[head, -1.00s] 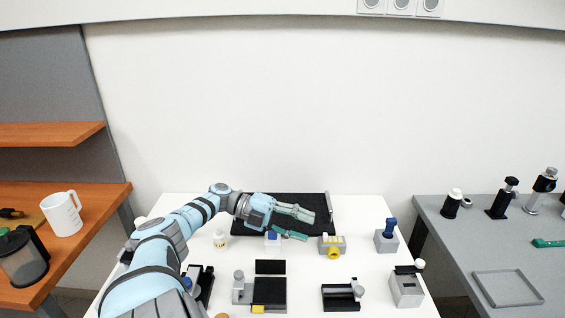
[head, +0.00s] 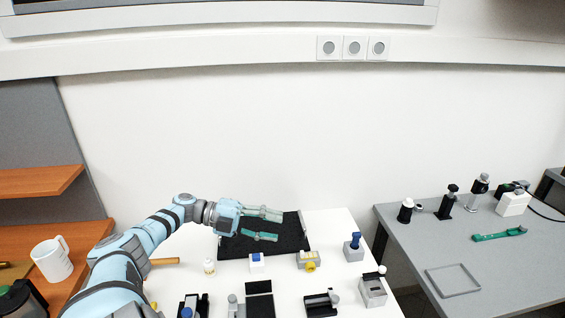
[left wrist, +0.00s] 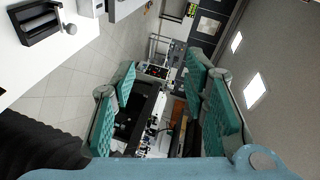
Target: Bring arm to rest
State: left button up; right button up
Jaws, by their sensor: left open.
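My left gripper (head: 268,224) has green fingers and is open, with nothing between them. In the head view it reaches in from the left and hovers over the black breadboard (head: 280,245) at the back of the white table. In the left wrist view its green finger pads (left wrist: 165,105) stand wide apart with the room showing between them. My right gripper is in neither view.
The white table (head: 225,285) holds a small bottle (head: 209,268), a blue-topped block (head: 354,248), a grey block with yellow (head: 308,260) and several mounts. A grey table (head: 400,240) stands right. A white mug (head: 52,260) stands on the wooden shelf at left.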

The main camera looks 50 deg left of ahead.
pick_arm(q)
jog(key=w+d+f+n+t+y, duration=0.5)
jog(key=d+f+n+y, duration=0.5)
jog(key=n, duration=0.4)
jog(key=s+d+f+n+g+y, duration=0.1)
jog(key=s+d+f+n+g, duration=0.25)
jog(key=s, duration=0.45)
jog(key=s+d+f+n+g, duration=0.25)
jog(key=s+d+g, duration=0.25)
jog(key=s, duration=0.4)
jog(key=s+d+f+n+g+y, duration=0.15)
jog(key=s+d+n+g, duration=0.25)
jog(key=s, duration=0.4)
notch_tip(320, 180, down, 24)
jog(key=s+a+r+g+b, duration=0.1)
jog(key=s+a+b, duration=0.1)
jog(key=s+f+g, duration=0.1)
jog(key=s+f, duration=1.1)
jog(key=s, duration=0.1)
jog(key=shift+s+a+f+b, duration=0.25)
jog(key=shift+f+b, duration=0.05)
jog(key=shift+b, duration=0.15)
